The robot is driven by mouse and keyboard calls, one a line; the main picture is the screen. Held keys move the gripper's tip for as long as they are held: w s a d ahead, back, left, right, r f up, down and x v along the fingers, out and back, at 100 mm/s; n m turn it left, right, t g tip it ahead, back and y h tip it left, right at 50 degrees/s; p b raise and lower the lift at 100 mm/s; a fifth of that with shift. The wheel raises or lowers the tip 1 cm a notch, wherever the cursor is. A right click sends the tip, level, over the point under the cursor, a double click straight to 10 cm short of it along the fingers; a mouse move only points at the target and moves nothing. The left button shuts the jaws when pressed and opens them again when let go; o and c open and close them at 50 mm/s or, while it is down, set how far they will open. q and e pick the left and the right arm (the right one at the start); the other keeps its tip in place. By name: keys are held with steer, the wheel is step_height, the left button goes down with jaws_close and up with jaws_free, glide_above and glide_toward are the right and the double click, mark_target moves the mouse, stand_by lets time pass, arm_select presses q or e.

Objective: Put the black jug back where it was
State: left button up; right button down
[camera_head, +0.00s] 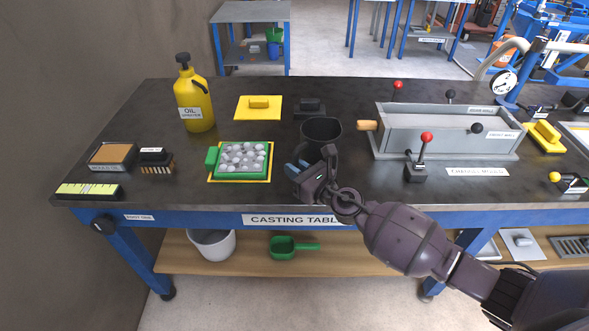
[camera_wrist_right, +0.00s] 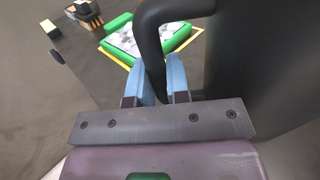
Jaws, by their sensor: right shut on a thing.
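The black jug (camera_head: 322,129) stands upright at the middle of the casting table, its open top facing up. It looks to be on or very near the table top; the gripper hides part of its base. My right gripper (camera_head: 298,168) is at the jug's near left side. In the right wrist view the blue fingertips (camera_wrist_right: 161,80) are shut on the jug's black handle (camera_wrist_right: 150,40), and the jug's dark wall (camera_wrist_right: 265,60) fills the right. My left gripper is not in view.
Left of the jug is a green tray of pale balls (camera_head: 240,160). Behind are a yellow float (camera_head: 259,106) and a dark block (camera_head: 310,106). The grey casting mould (camera_head: 445,145) stands to the right, its wooden handle (camera_head: 367,125) close by. A yellow oil sprayer (camera_head: 194,100) stands at back left.

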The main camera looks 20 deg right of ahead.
steer(key=c, duration=1.5)
jaws_free()
steer(key=shift+f, duration=0.1)
steer(key=o, duration=0.4)
